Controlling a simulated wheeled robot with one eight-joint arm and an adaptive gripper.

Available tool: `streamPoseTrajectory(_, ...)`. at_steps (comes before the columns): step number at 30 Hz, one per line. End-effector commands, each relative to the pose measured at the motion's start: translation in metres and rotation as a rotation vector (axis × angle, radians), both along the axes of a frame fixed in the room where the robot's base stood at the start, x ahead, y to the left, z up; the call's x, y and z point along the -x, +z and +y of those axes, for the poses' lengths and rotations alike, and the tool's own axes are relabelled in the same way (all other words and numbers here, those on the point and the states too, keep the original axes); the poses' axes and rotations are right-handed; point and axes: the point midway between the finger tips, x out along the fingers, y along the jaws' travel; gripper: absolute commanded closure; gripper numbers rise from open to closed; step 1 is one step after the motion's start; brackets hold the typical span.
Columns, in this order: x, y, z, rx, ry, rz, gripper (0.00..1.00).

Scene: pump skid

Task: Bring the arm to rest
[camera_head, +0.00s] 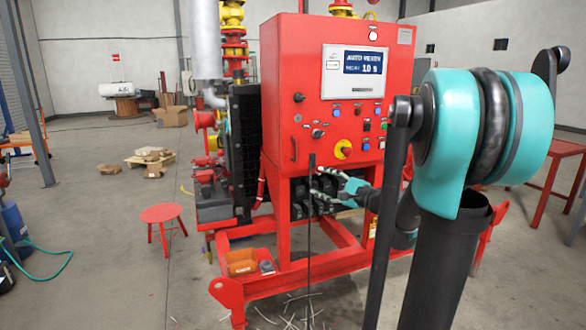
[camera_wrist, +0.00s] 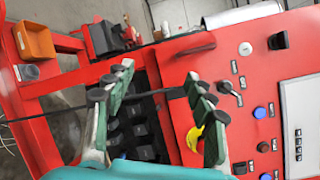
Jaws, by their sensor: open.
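My arm is teal and black and reaches in from the right of the head view toward a red control cabinet (camera_head: 335,110). My gripper (camera_head: 322,183) is in front of the lower part of the cabinet, near its dark lower opening. In the wrist view my gripper (camera_wrist: 160,90) is open, its two fingers wide apart with dark pads. A yellow part (camera_wrist: 195,137) shows beside the right finger. I cannot tell if the fingers touch anything.
The cabinet has a display (camera_head: 352,68), several buttons and a red-and-yellow stop knob (camera_head: 344,149). The red skid frame (camera_head: 290,262) carries an orange bin (camera_head: 241,263). A red stool (camera_head: 161,214) stands at left. A red table (camera_head: 556,172) stands at right.

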Motion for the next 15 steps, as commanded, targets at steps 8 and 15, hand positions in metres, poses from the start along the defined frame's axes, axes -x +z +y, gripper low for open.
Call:
streamPoseTrajectory(8,0.102,-0.124,0.049,0.674,0.222,0.021,0.45)
streamPoseTrajectory(15,0.193,-0.216,0.021,1.241,0.461,0.026,0.45)
